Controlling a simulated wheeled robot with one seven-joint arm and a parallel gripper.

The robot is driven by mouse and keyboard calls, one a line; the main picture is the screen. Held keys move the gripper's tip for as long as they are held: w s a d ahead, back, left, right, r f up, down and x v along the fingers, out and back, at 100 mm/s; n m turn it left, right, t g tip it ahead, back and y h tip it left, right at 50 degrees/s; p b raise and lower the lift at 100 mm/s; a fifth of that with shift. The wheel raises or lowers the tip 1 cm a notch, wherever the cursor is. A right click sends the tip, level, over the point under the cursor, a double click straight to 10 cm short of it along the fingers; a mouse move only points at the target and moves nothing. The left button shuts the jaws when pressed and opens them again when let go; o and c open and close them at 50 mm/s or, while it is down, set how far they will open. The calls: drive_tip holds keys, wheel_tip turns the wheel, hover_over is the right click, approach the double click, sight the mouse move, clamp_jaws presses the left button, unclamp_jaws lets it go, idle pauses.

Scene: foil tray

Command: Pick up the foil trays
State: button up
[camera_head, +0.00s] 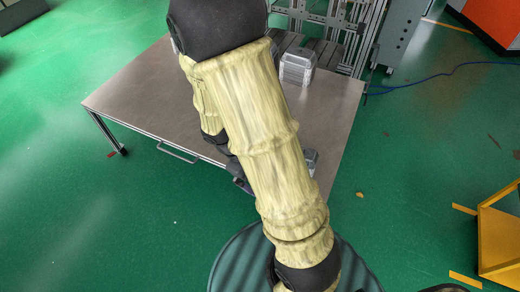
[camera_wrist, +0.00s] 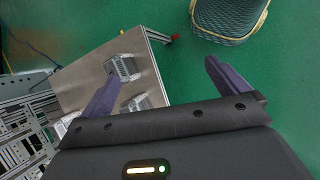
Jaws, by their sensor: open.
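A silver foil tray (camera_head: 297,66), or a stack of them, sits at the back right of the metal table (camera_head: 140,95). Another silver tray (camera_head: 311,157) shows partly behind my arm near the table's right front. In the wrist view, one silver tray (camera_wrist: 122,67) lies on the table near its edge, and a second (camera_wrist: 138,103) is partly hidden by my gripper. My gripper (camera_wrist: 164,69) is open with nothing between its purple fingers. It is apart from the trays, which lie toward its left finger. In the head view my arm hides most of the gripper.
A metal frame rack (camera_head: 335,30) stands behind the table. A blue cable (camera_head: 430,76) runs over the green floor at the right, and a yellow cart (camera_head: 499,240) stands at the lower right. A teal basket (camera_wrist: 228,22) with a yellow rim stands on the floor in the wrist view.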

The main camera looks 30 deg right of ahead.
drive_tip(key=w+d+f+n+t+h+b, duration=0.1)
drive_tip(key=w+d+f+n+h+b, duration=0.25)
drive_tip(key=f, duration=0.25)
drive_tip(key=w+d+f+n+t+h+b, duration=0.1)
drive_tip(key=w+d+f+n+h+b, duration=0.1)
drive_tip(key=d+f+n+h+b, duration=0.25)
drive_tip(key=w+a+f+n+t+b, duration=0.2)
drive_tip(key=w+a+f+n+t, duration=0.1)
drive_tip(key=w+f+n+t, duration=0.3)
drive_tip(key=w+a+f+n+t+b, duration=0.3)
drive_tip(key=w+f+n+t, duration=0.2)
drive_tip(key=f+n+t, duration=0.2)
drive_tip(key=shift+w+a+f, duration=0.15)
drive_tip(key=shift+w+a, duration=0.25)
drive_tip(key=b+x, duration=0.1)
drive_tip(key=x, duration=1.1)
drive_tip(key=shift+d, duration=0.2)
